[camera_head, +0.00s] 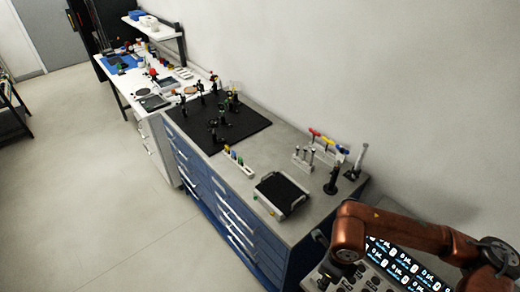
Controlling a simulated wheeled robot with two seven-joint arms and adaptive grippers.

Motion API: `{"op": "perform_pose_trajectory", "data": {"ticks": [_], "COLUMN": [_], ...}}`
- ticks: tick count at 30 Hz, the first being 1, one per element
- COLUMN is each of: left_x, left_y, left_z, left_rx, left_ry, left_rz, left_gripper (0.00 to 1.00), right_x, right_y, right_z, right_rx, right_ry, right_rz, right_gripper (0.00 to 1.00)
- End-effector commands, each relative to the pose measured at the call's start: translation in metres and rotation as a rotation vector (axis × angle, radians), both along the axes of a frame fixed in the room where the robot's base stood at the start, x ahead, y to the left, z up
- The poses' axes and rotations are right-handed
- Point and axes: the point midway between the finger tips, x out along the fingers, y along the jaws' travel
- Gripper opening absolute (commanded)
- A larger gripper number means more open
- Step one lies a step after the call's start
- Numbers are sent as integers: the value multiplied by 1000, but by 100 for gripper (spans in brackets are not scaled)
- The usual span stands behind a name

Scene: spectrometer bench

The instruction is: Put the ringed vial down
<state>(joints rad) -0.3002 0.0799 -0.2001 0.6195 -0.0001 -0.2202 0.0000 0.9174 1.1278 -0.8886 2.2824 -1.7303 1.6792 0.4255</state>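I cannot pick out the ringed vial. A small white rack (238,162) with several coloured caps stands on the grey-topped bench (262,143), but its contents are too small to tell a ring. A copper-coloured arm of mine comes in at the lower right. A dark part (501,252) at its right end, near the picture's edge, may be my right gripper; its fingers cannot be made out. My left gripper is not in view.
A black board (250,126) with several dark optical mounts lies on the bench. A black-topped tray (281,194) with light edges lies nearer. A white stand (303,158) and a dark upright holder (333,179) stand right of it. A lit screen (398,266) is partly behind the arm.

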Motion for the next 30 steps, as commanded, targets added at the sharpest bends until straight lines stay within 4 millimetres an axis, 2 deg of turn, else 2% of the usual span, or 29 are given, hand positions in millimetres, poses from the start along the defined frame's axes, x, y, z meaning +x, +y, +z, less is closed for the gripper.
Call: {"op": "perform_pose_trajectory", "data": {"ticks": [30], "left_x": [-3], "left_y": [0], "left_z": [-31], "left_rx": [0], "left_ry": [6], "left_rz": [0], "left_gripper": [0], "right_x": [75], "right_y": [-8], "right_z": [-27], "right_rx": [-4], "right_ry": [11], "right_rz": [1828], "right_gripper": [0]}}
